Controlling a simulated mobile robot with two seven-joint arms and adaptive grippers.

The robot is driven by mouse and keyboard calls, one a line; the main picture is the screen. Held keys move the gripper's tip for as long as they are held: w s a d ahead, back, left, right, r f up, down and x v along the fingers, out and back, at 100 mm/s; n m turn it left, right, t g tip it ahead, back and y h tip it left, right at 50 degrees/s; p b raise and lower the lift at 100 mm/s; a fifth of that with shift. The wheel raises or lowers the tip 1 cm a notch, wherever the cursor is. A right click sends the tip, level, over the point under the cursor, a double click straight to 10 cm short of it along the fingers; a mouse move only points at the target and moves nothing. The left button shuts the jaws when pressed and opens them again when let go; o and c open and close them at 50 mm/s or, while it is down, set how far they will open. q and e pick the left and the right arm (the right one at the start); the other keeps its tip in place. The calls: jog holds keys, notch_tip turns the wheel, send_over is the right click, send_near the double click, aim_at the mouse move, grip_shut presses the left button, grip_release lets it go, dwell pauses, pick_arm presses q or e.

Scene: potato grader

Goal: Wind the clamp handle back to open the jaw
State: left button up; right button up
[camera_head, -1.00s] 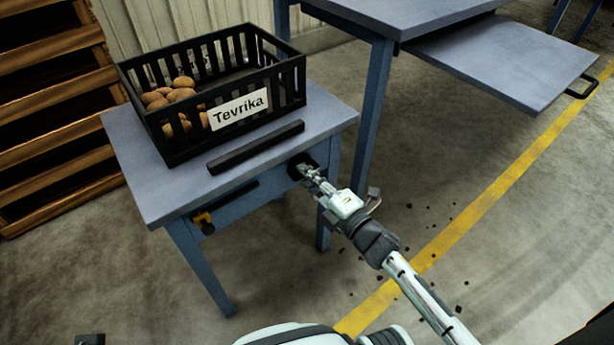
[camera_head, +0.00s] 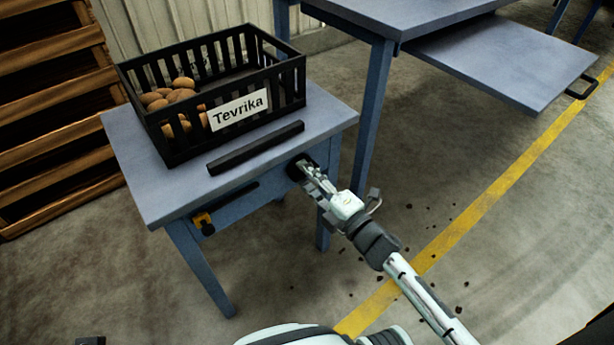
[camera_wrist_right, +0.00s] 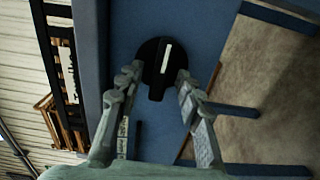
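The clamp handle is a round black knob with a raised grip bar and a white line, on the front of the blue table; it shows in the right wrist view (camera_wrist_right: 165,58) and partly in the head view (camera_head: 297,168). My right gripper (camera_wrist_right: 160,73) has its fingers apart, one on each side of the knob. In the head view the right gripper (camera_head: 310,174) reaches the table front. I cannot tell whether the fingertips touch the knob. A black bar (camera_head: 256,148) lies along the tabletop's front edge. No jaw gap is clear. My left gripper does not show.
A black crate (camera_head: 285,90) labelled Tevrika, with several potatoes (camera_head: 180,97), stands on the table (camera_head: 160,200). A yellow and black fitting (camera_head: 203,222) sits at the table's front left. Wooden pallets (camera_head: 50,120) stand left, and another blue table (camera_head: 400,12) at the back.

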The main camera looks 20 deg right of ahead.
jog(key=v, duration=1.2)
jog(key=shift+w, duration=0.1)
